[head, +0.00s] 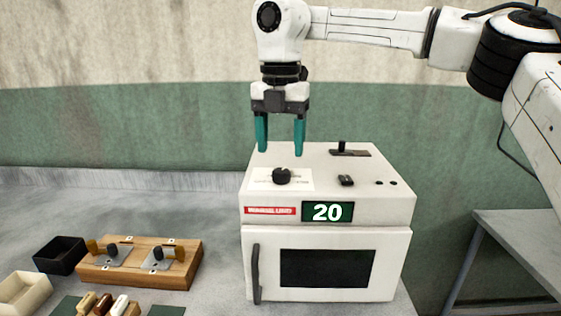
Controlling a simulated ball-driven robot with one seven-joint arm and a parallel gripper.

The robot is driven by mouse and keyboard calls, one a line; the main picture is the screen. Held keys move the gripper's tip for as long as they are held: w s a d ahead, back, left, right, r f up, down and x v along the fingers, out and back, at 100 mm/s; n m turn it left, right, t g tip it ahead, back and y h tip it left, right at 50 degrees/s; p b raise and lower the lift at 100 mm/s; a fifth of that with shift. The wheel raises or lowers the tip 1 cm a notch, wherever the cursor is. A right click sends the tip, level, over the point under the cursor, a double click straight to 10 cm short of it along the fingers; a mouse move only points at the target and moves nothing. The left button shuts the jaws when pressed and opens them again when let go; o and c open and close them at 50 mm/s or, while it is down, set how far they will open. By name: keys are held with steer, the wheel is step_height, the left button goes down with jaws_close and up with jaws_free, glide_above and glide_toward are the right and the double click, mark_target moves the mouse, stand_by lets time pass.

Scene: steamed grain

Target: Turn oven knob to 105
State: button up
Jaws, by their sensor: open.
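The white oven (395,228) stands on the grey table. Its black knob (282,176) sits on a white label on the left part of the sloping top. The green display (328,212) on the front reads 20. My gripper (280,151) hangs above and just behind the knob, pointing down. Its two teal fingers are apart with nothing between them, and they do not appear to touch the knob. The writing on the label is too small to read.
A black slider (342,147) and a dark switch (346,181) are also on the oven top. The oven door has a dark handle (256,272). A wooden board (188,275) with metal fittings, a black box (60,255) and a cream box (25,293) are at left.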

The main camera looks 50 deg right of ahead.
mark_target(280, 171)
steer(key=shift+r, duration=2.5)
